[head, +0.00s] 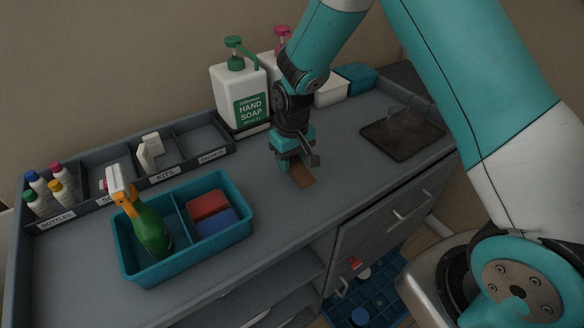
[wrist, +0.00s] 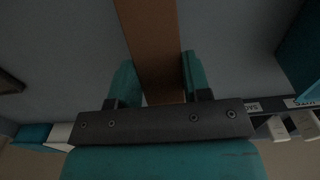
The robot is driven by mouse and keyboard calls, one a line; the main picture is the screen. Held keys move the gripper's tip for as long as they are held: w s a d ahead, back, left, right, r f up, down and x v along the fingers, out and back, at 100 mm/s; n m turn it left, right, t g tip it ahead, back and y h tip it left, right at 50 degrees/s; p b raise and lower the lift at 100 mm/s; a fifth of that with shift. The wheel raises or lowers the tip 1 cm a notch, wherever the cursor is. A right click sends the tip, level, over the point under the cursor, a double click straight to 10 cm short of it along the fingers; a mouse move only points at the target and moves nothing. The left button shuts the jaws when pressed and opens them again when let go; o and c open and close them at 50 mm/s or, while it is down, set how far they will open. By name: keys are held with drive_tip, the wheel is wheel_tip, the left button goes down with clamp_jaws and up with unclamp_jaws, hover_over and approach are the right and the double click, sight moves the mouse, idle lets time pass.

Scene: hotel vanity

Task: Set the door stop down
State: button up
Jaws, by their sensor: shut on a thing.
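The door stop (head: 302,177) is a brown wedge-like piece at the middle of the grey vanity top (head: 262,208). In the wrist view it shows as a long brown strip (wrist: 152,45) running between the two teal fingers. My gripper (head: 292,163) is shut on it, low over the counter. The fingers also show in the wrist view (wrist: 157,85). The fingers hide part of the door stop in the head view. I cannot tell whether its underside touches the counter.
A teal caddy (head: 125,245) with a green spray bottle and sponges stands front left. A labelled divided organizer (head: 105,206) runs along the back left. Soap bottles (head: 240,85) stand behind my gripper. A dark tray (head: 402,135) lies to the right. Bare counter surrounds the door stop.

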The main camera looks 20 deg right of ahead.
sight(292, 180)
drive_tip(key=shift+f+p, duration=0.5)
drive_tip(key=shift+f, duration=1.65)
drive_tip(key=shift+f, duration=0.1)
drive_tip(key=o, duration=1)
drive_tip(key=shift+c, duration=0.2)
